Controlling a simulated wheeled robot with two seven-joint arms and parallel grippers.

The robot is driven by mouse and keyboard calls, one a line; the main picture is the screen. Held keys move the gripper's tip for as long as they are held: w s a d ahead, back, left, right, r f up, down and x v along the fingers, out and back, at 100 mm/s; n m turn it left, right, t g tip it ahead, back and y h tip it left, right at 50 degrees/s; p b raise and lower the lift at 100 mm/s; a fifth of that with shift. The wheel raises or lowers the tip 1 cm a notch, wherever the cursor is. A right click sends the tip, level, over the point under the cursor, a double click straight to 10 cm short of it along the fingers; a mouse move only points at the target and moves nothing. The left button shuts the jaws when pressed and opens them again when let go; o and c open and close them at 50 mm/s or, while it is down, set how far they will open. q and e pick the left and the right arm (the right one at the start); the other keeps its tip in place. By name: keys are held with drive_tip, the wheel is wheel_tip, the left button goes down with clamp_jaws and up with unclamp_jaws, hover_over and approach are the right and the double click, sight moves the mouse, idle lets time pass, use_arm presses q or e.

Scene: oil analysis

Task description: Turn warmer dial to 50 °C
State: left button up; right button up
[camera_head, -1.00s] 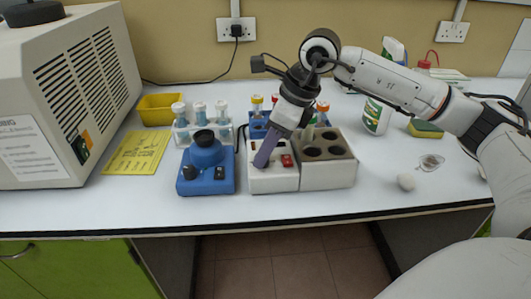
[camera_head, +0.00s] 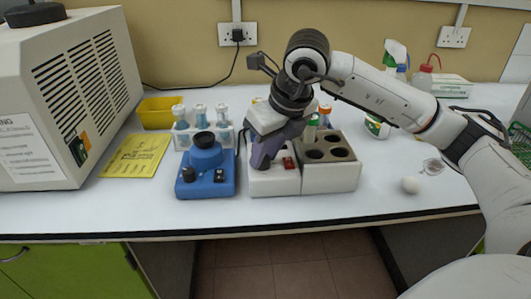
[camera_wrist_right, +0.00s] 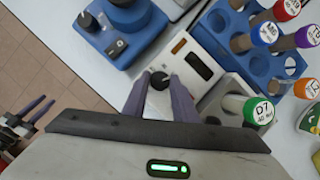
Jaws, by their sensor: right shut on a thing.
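The warmer is a white box with a control panel (camera_head: 285,186) on its left part and a beige block with round wells (camera_head: 345,180) on its right part. Its dark round dial (camera_wrist_right: 159,81) sits on the panel in the right wrist view. My right gripper (camera_wrist_right: 160,88) is shut on the dial, with one purple finger on each side. In the head view the right gripper (camera_head: 262,164) points down at the panel and hides the dial. My left gripper (camera_wrist_right: 40,108) shows only at the left edge of the wrist view, away from the bench, its fingers apart.
A blue mixer (camera_head: 207,172) stands close left of the warmer. A tube rack (camera_head: 203,138) is behind it, and a blue rack with coloured-cap tubes (camera_wrist_right: 268,50) is behind the warmer. A green-capped tube (camera_wrist_right: 255,108) stands in a well.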

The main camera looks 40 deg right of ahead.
drive_tip(key=shift+r, duration=0.1)
drive_tip(key=o, duration=1)
drive_tip(key=shift+o, duration=0.2)
drive_tip(key=v, duration=1)
drive_tip(key=shift+r, duration=0.15)
